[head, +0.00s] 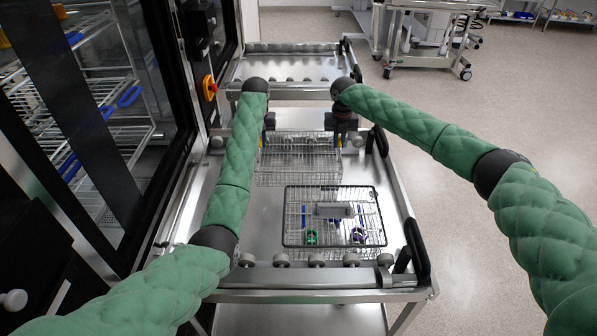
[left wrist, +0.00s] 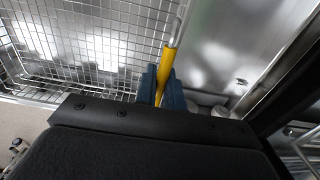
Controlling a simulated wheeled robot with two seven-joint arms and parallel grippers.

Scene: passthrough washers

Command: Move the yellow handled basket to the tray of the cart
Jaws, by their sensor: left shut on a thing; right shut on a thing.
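The yellow handled basket (head: 299,165) is an empty wire basket over the far part of the steel cart tray (head: 255,220). My left gripper (head: 264,138) is at its left end, and in the left wrist view the blue fingers (left wrist: 163,88) are shut on its yellow handle (left wrist: 178,32). The wire mesh (left wrist: 85,40) spreads to the left there. My right gripper (head: 340,138) is at the basket's right end, shut on that side's handle, mostly hidden by the arm. I cannot tell whether the basket touches the tray.
A second wire basket with a dark rim (head: 335,246) stands on the near part of the tray, holding small instruments. Black cart handles (head: 415,250) rise at the right. A glass-doored washer (head: 100,100) stands on the left, and another steel surface (head: 290,68) lies beyond.

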